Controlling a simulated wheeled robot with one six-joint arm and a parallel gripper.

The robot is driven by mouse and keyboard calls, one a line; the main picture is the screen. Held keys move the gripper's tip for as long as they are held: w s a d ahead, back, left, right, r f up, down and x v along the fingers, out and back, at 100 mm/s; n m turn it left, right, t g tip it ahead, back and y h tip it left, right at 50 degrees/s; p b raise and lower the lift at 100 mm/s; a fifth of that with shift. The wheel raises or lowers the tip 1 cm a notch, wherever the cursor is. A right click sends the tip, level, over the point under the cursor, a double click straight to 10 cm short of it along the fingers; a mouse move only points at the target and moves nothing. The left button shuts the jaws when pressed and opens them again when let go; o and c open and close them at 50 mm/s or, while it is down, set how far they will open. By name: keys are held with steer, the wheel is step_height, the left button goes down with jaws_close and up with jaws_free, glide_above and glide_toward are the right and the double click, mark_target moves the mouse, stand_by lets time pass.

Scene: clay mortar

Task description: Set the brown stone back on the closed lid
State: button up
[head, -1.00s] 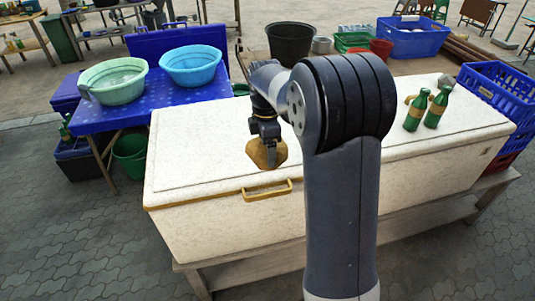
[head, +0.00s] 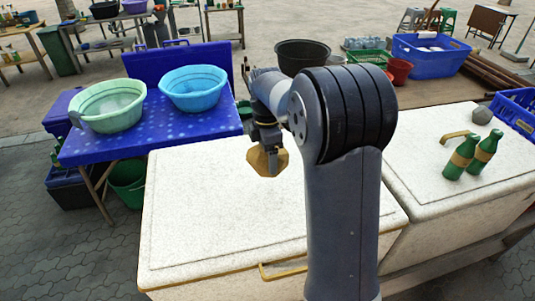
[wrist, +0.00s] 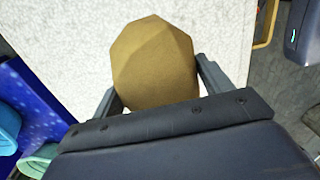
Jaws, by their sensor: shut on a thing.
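My gripper (head: 268,146) is shut on the brown stone (head: 267,162), a faceted lump hanging below the fingers. In the wrist view the stone (wrist: 155,62) sits between the two fingers (wrist: 160,92), with white lid surface behind it. The white chest's left lid (head: 195,215) lies flat and closed, with a yellow handle (head: 284,268) at its front edge. The stone is over the rear part of this lid and seems to be held above it. My arm hides part of the lid's right side.
The right lid (head: 430,195) carries two green bottles (head: 473,155), a grey stone (head: 481,115) and a yellow handle (head: 456,134). A blue table (head: 150,130) with two basins stands at left. The left lid's visible surface is clear.

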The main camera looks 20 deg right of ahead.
steer(key=shift+f+b, duration=2.55)
steer(key=shift+f, duration=0.4)
steer(key=shift+f+b, duration=0.75)
steer(key=shift+f, duration=0.55)
steer(key=shift+f, duration=0.6)
steer(key=o, duration=1.6)
steer(key=shift+o, duration=1.4)
steer(key=shift+s+f, duration=0.1)
step_height(320, 180, up, 10)
steer(key=p, duration=0.8)
